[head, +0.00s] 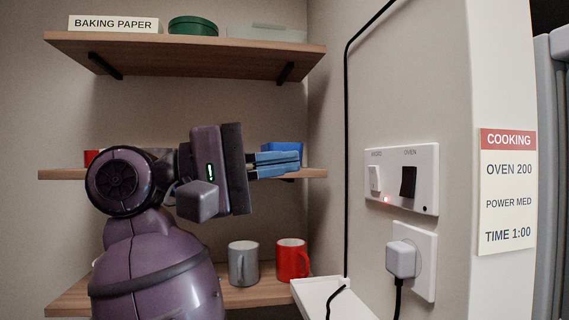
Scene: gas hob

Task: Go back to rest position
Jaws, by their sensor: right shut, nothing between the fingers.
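My right gripper (296,164) is in the middle of the head view, in front of the shelves. Its fingers point right, toward the wall with the switch panel (426,185). The fingers are together, with nothing between them, and stand apart from the panel. My purple right arm rises from the bottom left and hides part of the middle and lower shelves. My left gripper is not in view. The panel has a white switch at left and a dark OVEN switch at right, with a small red light lit.
A blue container (284,149) sits behind the fingers on the middle shelf (314,174). A grey mug (242,264) and a red mug (291,260) stand below. A plug (402,259) is in the socket. A black cable (346,150) runs down the wall.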

